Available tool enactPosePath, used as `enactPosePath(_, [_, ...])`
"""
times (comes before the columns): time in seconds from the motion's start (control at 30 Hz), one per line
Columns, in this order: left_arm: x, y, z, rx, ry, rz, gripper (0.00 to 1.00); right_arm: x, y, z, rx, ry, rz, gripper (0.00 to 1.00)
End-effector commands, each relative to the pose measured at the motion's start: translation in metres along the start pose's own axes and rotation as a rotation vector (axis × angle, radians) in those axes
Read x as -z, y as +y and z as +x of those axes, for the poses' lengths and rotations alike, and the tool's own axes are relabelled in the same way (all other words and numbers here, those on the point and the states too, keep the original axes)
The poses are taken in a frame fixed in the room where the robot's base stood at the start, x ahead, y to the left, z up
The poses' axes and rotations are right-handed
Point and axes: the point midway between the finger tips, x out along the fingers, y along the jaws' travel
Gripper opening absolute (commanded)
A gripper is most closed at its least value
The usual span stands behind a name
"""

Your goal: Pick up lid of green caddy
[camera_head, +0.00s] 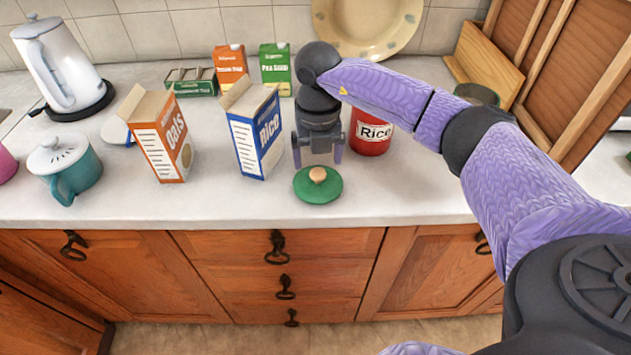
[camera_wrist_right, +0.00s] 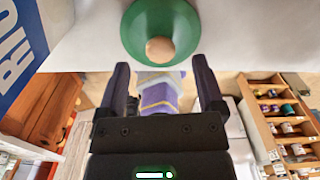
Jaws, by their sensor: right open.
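The green lid (camera_head: 318,190) with a round wooden knob lies on the counter near its front edge, in front of the blue rice box and the red canister. In the right wrist view the lid (camera_wrist_right: 140,38) is at the top, its knob just beyond the fingertips. My right gripper (camera_head: 318,160) points down over the counter just behind the lid in the head view. Its fingers (camera_wrist_right: 162,72) are apart, with nothing between them. My left gripper is not in view.
The blue rice box (camera_head: 258,135) stands left of the gripper, and the red rice canister (camera_head: 371,138) is close on its right. An orange oats box (camera_head: 160,140) and a teal lidded pot (camera_head: 75,175) are farther left. The counter right of the lid is clear.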

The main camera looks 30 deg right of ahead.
Motion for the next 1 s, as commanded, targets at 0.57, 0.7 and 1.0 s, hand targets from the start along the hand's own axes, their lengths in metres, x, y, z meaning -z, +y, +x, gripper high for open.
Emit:
enactPosePath(0.57, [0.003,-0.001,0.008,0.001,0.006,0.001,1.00,0.001,0.000,0.035,-0.002,-0.001,0.000,0.55])
enactPosePath(0.7, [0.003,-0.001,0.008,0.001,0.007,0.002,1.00,0.001,0.000,0.035,-0.002,-0.001,0.000,0.25])
enactPosePath(1.0, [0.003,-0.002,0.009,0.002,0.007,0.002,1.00,0.001,0.000,0.034,-0.002,-0.001,0.000,0.00])
